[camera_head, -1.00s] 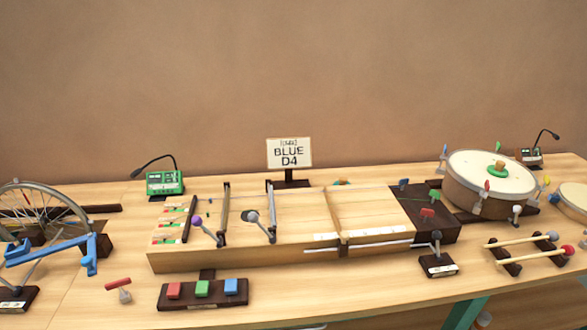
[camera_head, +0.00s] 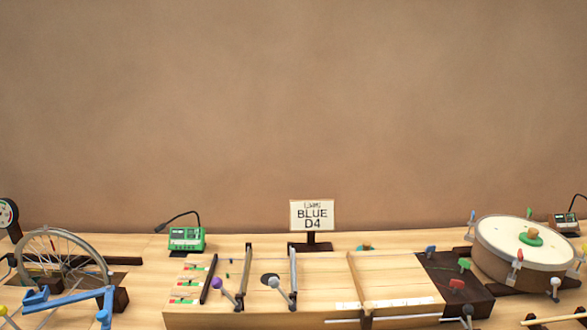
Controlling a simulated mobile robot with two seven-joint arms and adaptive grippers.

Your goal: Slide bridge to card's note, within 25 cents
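The card (camera_head: 312,214) stands upright behind the string board and reads "BLUE D4", with a smaller, unclear line above. The wooden string board (camera_head: 322,280) lies on the bench with dark bars across its left part. A light wooden bridge (camera_head: 359,282) crosses the board right of its middle, its dark front end near a white scale strip (camera_head: 395,303). Coloured tuning pegs (camera_head: 457,285) sit on the dark block at the right end. The strings are too fine to make out clearly. Neither of my grippers is in view.
A green tuner (camera_head: 187,239) with a bent microphone stands behind the board at left. A bicycle wheel (camera_head: 62,262) with a blue clamp (camera_head: 65,300) is farther left. A drum (camera_head: 526,248) stands at right. Knobbed levers (camera_head: 281,289) rise from the board's front left.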

